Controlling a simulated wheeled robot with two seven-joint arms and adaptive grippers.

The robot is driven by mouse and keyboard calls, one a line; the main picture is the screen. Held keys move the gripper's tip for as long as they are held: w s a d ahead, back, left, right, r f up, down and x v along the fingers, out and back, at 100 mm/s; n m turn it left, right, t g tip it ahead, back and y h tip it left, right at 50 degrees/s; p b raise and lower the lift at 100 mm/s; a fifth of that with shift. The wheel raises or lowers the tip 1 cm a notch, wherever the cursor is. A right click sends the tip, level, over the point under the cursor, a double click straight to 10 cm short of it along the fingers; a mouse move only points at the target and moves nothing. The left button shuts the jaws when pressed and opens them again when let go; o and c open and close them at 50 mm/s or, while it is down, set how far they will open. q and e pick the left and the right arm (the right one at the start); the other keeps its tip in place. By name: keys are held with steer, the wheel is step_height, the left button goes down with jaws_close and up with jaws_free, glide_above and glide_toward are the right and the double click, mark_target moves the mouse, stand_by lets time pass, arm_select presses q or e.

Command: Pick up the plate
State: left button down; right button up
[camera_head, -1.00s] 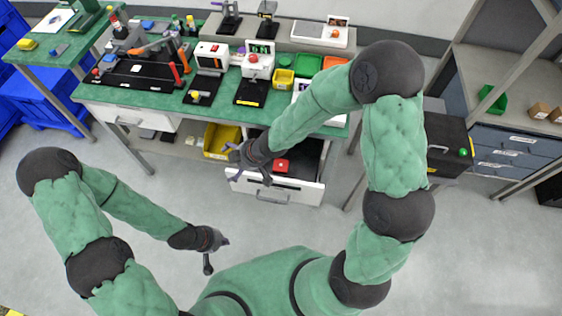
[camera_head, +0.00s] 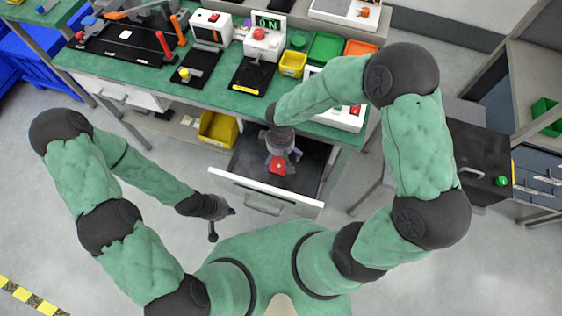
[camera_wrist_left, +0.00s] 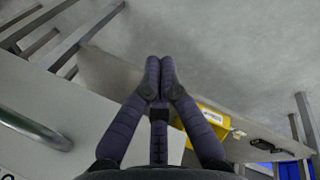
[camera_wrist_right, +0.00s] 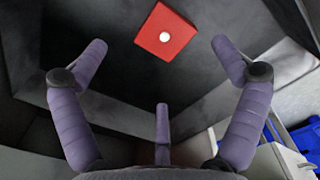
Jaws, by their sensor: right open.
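A red square plate with a white dot (camera_head: 278,167) lies in the open dark drawer (camera_head: 312,172) under the green bench. In the right wrist view the red plate (camera_wrist_right: 167,32) lies on the dark drawer floor, ahead of and between the spread fingers. My right gripper (camera_wrist_right: 164,55) is open and empty. In the head view my right gripper (camera_head: 281,158) is over the drawer, close to the plate and partly covering it. My left gripper (camera_head: 222,224) hangs left of the drawer. In the left wrist view its fingertips (camera_wrist_left: 159,72) meet, with nothing visible between them.
The white drawer front (camera_head: 235,188) stands out into the aisle. A yellow bin (camera_head: 218,129) sits on the shelf left of the drawer. The green bench top (camera_head: 140,71) overhangs behind, crowded with devices. A dark box (camera_head: 470,150) stands at right. Open floor lies at left.

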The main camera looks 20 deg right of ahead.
mark_target(279, 166)
steer(key=f+b, duration=0.1)
steer(key=f, duration=0.1)
steer(key=f+b, duration=0.1)
steer(key=f, duration=0.1)
steer(key=f+b, duration=0.2)
steer(key=f, duration=0.1)
steer(key=shift+a+f, duration=0.1)
steer(key=shift+a, duration=0.2)
steer(key=c, duration=1.3)
